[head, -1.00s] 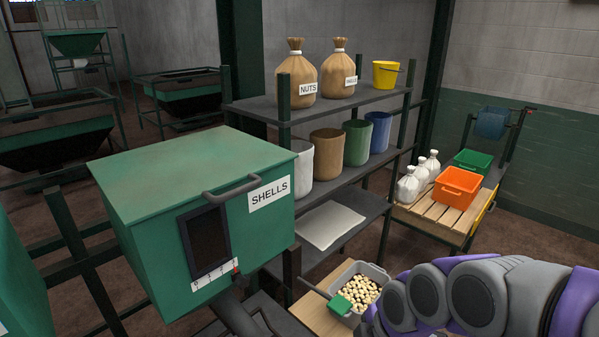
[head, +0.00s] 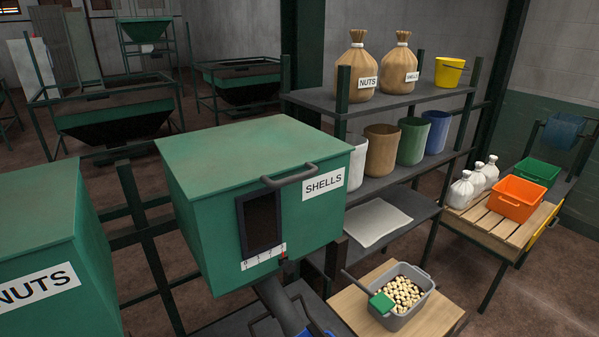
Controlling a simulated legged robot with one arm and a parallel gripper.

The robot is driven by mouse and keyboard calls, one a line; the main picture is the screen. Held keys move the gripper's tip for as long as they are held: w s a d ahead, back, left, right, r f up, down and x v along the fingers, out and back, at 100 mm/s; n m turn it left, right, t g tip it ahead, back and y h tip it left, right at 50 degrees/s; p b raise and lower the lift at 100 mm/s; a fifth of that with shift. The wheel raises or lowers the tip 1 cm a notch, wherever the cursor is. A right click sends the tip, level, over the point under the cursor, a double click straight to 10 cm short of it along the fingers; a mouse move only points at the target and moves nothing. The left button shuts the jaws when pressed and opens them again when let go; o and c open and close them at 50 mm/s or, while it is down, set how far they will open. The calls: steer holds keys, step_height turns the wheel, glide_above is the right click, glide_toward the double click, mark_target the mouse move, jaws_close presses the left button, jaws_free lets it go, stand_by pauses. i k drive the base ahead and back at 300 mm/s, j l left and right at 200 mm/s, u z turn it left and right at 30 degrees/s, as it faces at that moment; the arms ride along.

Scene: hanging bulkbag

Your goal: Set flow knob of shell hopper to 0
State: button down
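The shell hopper (head: 215,190) is a green box with a SHELLS label and a grey lid handle, left of centre in the head view. A dark window (head: 259,222) is on its front. Below the window is a white scale strip (head: 262,257) with small marks, apparently starting with 0 at its left end. A small red and dark flow knob (head: 283,264) sits at the right end of the strip, away from the 0. A dark spout (head: 279,305) slopes down beneath it. My gripper is not in view.
A green NUTS hopper (head: 45,260) stands at the left. A grey bin of nuts (head: 427,284) with a green scoop (head: 382,302) is on a low wooden table (head: 352,307). The shelf rack (head: 395,185) stands behind. Brown floor (head: 530,300) is clear at lower right.

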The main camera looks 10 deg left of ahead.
mark_target(288, 267)
steer(key=k+u, duration=0.1)
steer(key=u, duration=0.4)
steer(key=k+u, duration=0.1)
steer(key=u, duration=0.35)
